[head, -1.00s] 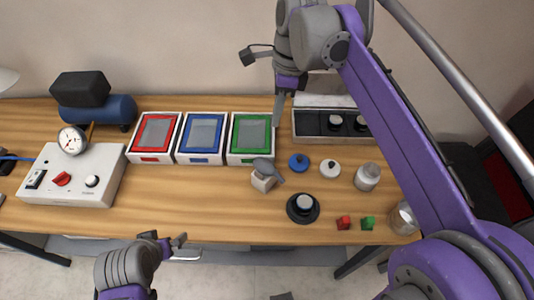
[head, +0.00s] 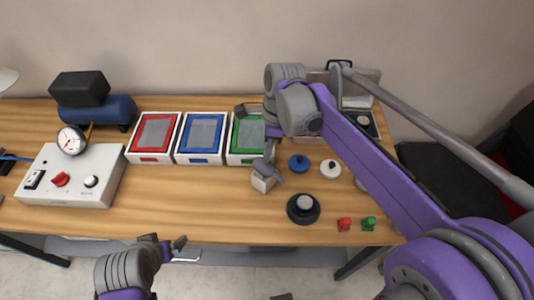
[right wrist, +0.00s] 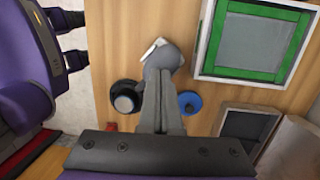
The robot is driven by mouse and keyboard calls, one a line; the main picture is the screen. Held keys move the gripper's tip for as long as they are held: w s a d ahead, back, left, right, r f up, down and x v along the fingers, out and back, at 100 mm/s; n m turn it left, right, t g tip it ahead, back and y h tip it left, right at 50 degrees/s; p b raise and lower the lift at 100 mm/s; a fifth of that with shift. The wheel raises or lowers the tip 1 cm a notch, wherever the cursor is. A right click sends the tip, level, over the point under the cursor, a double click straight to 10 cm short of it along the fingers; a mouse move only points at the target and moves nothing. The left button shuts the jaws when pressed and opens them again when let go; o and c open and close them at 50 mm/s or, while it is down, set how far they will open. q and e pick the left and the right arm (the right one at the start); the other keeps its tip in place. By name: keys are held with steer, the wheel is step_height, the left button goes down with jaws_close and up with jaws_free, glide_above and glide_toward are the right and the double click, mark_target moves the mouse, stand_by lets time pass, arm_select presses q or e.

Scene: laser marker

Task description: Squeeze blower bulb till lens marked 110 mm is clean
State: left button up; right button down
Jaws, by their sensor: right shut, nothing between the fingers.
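The grey blower bulb (head: 273,179) sits on a small white block (head: 261,184) at mid-table. It also shows in the right wrist view (right wrist: 163,57). My right gripper (head: 270,154) is shut and empty, pointing down just over the bulb; its fingers (right wrist: 163,76) overlap the bulb in the wrist view, and I cannot tell whether they touch. A dark round mount with a pale lens (head: 303,206) stands in front of the bulb; no 110 mm marking is readable. My left gripper (head: 168,247) is open and empty at the table's front edge.
Red (head: 154,136), blue (head: 201,137) and green (head: 246,132) framed trays stand behind. Blue (head: 299,162) and white (head: 330,168) knobs and small red (head: 345,224) and green (head: 368,223) pieces lie right. A control box (head: 70,175) is left. The front middle is clear.

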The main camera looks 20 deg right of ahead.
steer(key=shift+f, duration=0.4)
